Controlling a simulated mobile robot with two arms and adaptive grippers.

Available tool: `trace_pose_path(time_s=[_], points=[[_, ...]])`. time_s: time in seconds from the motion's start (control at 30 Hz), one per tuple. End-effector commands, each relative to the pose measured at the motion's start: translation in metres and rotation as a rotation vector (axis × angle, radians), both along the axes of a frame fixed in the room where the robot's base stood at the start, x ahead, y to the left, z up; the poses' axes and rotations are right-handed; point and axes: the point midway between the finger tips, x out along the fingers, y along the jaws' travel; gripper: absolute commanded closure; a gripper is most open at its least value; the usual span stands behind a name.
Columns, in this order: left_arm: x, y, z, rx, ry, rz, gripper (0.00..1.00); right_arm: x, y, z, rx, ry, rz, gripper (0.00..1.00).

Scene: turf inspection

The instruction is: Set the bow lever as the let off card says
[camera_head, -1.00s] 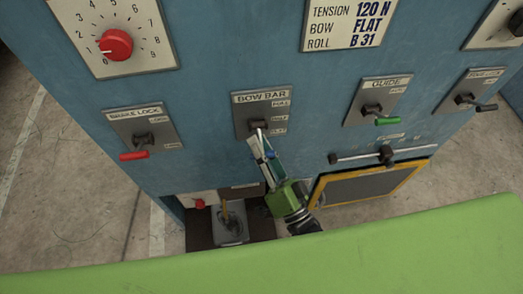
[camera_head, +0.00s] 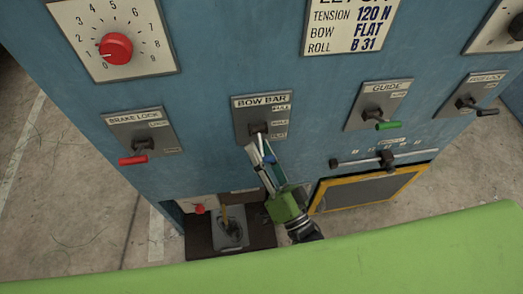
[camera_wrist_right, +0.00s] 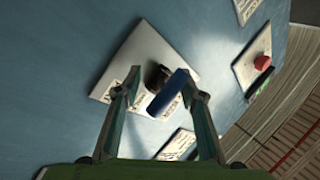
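The let off card (camera_head: 350,27) reads tension 120 N, bow FLAT, roll B 31. The bow bar plate (camera_head: 240,117) on the blue panel carries marks for full, half and flat from top to bottom. Its lever has a dark pivot and a blue handle (camera_head: 270,158) pointing out and down; its exact mark is hard to tell. My right gripper (camera_head: 259,146) also shows below the plate in the head view. My left gripper is not in view.
The brake lock lever with a red handle (camera_head: 133,160) is to the left, the guide lever with a green handle (camera_head: 388,125) to the right. A slider bar (camera_head: 350,161) and a yellow-framed panel (camera_head: 321,197) sit lower right. A dark tray (camera_head: 200,242) is below.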

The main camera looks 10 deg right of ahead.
Motion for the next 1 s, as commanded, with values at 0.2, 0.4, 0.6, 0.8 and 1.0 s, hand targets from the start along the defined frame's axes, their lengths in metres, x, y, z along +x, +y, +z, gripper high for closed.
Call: trace_pose_path(time_s=[0.2,0.4,0.6,0.8,1.0], points=[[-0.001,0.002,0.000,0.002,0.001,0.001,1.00,-0.003,-0.001,-0.001,0.002,0.000,0.000,0.63],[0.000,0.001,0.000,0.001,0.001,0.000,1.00,-0.031,-0.011,-0.013,-0.001,0.004,0.001,0.63],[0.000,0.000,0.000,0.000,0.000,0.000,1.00,-0.069,-0.025,-0.029,-0.001,0.005,0.001,0.63],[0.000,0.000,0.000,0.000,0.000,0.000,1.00,-0.096,-0.035,-0.040,-0.001,0.001,0.001,0.63],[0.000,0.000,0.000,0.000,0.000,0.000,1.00,-0.106,-0.038,-0.043,0.000,0.000,0.001,0.63]])
